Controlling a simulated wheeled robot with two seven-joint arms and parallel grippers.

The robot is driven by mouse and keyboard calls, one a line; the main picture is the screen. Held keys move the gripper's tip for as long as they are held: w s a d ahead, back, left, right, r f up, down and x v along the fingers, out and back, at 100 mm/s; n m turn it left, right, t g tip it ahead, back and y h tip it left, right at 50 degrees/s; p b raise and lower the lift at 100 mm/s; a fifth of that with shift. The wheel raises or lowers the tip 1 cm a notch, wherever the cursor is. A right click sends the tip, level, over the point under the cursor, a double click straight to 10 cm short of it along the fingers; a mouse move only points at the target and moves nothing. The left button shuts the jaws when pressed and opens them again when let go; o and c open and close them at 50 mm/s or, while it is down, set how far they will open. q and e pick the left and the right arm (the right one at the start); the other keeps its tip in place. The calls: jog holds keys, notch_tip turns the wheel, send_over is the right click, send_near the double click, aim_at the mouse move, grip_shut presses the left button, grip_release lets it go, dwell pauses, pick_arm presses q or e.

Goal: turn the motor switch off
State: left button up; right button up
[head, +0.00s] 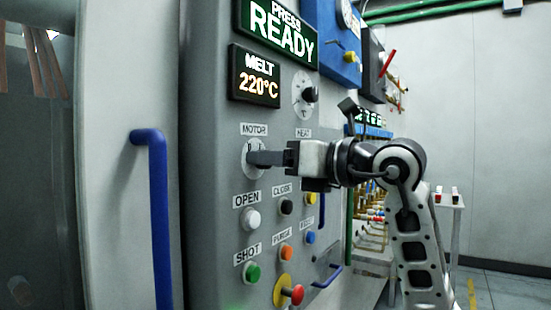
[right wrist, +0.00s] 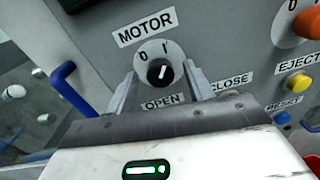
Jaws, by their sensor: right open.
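The motor switch (right wrist: 160,72) is a round black knob with a white pointer line, on a light dial marked 0 and I, under the MOTOR label (right wrist: 145,28). Its pointer leans up and right, towards the I mark. My right gripper (right wrist: 161,73) is open, with one finger on each side of the knob; I cannot tell whether they touch it. In the head view my right gripper (head: 254,158) reaches the panel from the right and hides most of the knob, with the dial's edge showing. My left gripper is not in view.
The grey control panel (head: 215,130) carries several push buttons below the switch, including a white OPEN button (head: 250,218) and a black CLOSE button (head: 286,207). A HEAT knob (right wrist: 307,24) is to the right. A blue door handle (head: 158,215) stands out on the left.

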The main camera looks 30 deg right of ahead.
jog(key=c, duration=1)
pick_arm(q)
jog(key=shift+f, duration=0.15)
pick_arm(e)
jog(key=shift+o, duration=0.2)
jog(key=shift+n, duration=0.4)
pick_arm(q)
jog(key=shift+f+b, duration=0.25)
jog(key=shift+b, duration=0.7)
pick_arm(e)
jog(key=shift+n, duration=6.6)
